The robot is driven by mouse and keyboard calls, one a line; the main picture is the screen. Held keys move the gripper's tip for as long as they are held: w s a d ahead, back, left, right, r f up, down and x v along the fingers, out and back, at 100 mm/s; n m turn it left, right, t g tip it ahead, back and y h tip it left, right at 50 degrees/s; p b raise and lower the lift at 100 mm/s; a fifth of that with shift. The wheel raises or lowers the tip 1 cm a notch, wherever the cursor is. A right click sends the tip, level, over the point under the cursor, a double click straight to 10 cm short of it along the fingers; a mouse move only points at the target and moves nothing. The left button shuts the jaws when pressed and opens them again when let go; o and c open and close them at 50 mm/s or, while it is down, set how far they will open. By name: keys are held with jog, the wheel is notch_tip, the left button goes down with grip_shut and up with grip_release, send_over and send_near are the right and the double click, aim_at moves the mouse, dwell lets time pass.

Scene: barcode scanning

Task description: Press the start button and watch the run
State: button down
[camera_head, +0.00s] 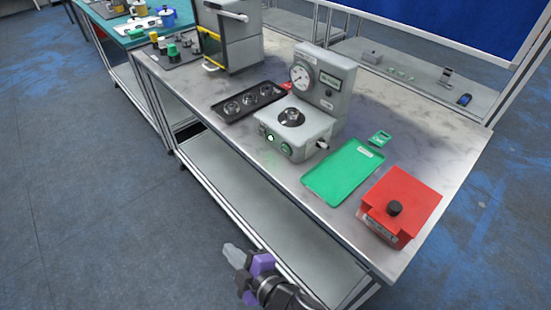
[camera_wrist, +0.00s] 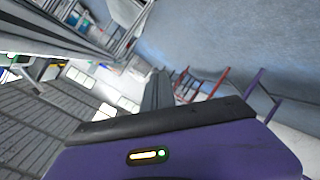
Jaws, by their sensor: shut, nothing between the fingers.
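A grey test machine (camera_head: 303,128) with a round dial (camera_head: 301,76) and a small dark display stands on the bench. On its front face are a bright lit lamp (camera_head: 270,138) and a green button (camera_head: 286,149); the label there is too small to read. A round metal part (camera_head: 291,116) sits on top of the machine's base. My gripper (camera_head: 233,254) is shut and empty, low in front of the bench and apart from the machine. The wrist view shows my purple gripper housing and the room, not the machine.
On the bench (camera_head: 463,160), a black tray (camera_head: 222,113) with several round parts lies left of the machine. A green tray (camera_head: 343,171) and a red box (camera_head: 413,200) with a black knob stand to the right. A grey cabinet (camera_head: 238,50) stands at the back left. Floor in front is clear.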

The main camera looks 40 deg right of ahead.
aim_at(285, 150)
jog(key=w+d+n+g+h+b, duration=0.1)
jog(key=w+d+n+g+h, duration=0.2)
jog(key=w, duration=0.5)
jog(key=w+d+n+h+b, duration=0.2)
jog(key=w+n+h, duration=0.1)
jog(key=w+h, duration=0.4)
jog(key=s+d+r+g+h, duration=0.1)
jog(key=s+r+g+h, duration=0.2)
jog(key=r+g+h, duration=0.1)
jog(key=s+d+r+n+g+h, duration=0.1)
jog(key=s+d+r+g+h, duration=0.1)
jog(key=r+g, duration=0.4)
notch_tip(285, 150, up, 2)
jog(key=shift+s+d+r+n+g+h+b, duration=0.1)
jog(key=shift+s+d+n+g+h+b, duration=0.2)
jog(key=shift+s+h, duration=0.65)
jog(key=shift+w, duration=0.2)
jog(key=d+p, duration=0.2)
jog(key=d, duration=1.2)
